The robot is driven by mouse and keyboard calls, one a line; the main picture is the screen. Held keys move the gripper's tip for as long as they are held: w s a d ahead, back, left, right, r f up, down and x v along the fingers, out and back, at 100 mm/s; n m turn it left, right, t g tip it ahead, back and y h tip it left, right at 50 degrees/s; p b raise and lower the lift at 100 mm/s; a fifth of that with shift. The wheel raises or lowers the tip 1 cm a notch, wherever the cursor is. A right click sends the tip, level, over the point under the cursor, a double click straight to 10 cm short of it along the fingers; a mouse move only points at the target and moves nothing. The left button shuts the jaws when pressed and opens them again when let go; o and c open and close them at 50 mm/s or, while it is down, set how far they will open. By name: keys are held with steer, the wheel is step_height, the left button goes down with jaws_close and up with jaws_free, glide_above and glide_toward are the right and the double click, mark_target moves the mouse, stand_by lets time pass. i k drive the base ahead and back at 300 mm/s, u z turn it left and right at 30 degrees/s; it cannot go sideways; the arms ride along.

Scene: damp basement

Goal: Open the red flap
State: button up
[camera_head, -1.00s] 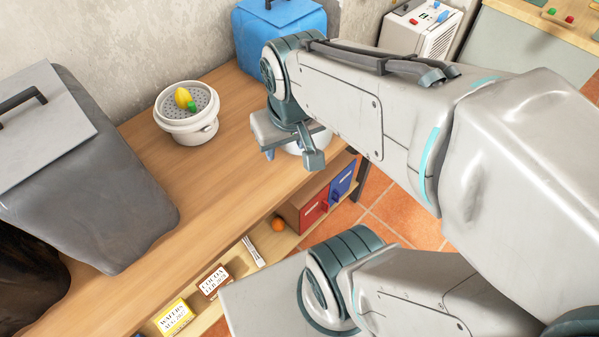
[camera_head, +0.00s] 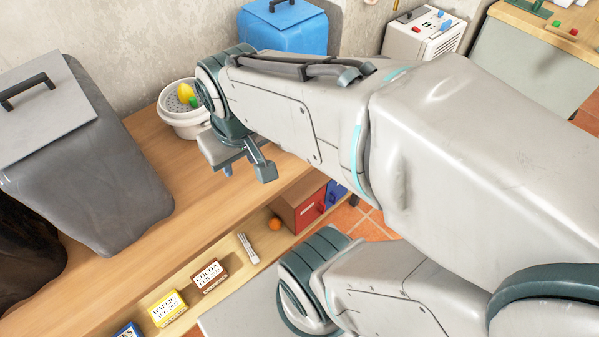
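The red flap (camera_head: 311,208) is the red front of a small brown box on the lower shelf, below the wooden worktop. It looks shut. A blue flap (camera_head: 336,193) sits beside it on the right, partly hidden by my arm. My gripper (camera_head: 246,170) is above the worktop, up and to the left of the red flap and apart from it. Its fingers are spread with a gap between them, and I see nothing held there.
An orange ball (camera_head: 274,224), a pale slatted item (camera_head: 248,248), a cocoa box (camera_head: 209,276) and a wafers box (camera_head: 167,308) stand on the lower shelf. A white strainer pot (camera_head: 183,116), a grey bin (camera_head: 95,165) and a blue bin (camera_head: 285,30) are on the worktop.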

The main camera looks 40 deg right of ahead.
mark_target(312, 208)
steer(key=z, duration=0.05)
steer(key=k, duration=0.6)
steer(key=z, duration=1)
steer(key=i, duration=0.5)
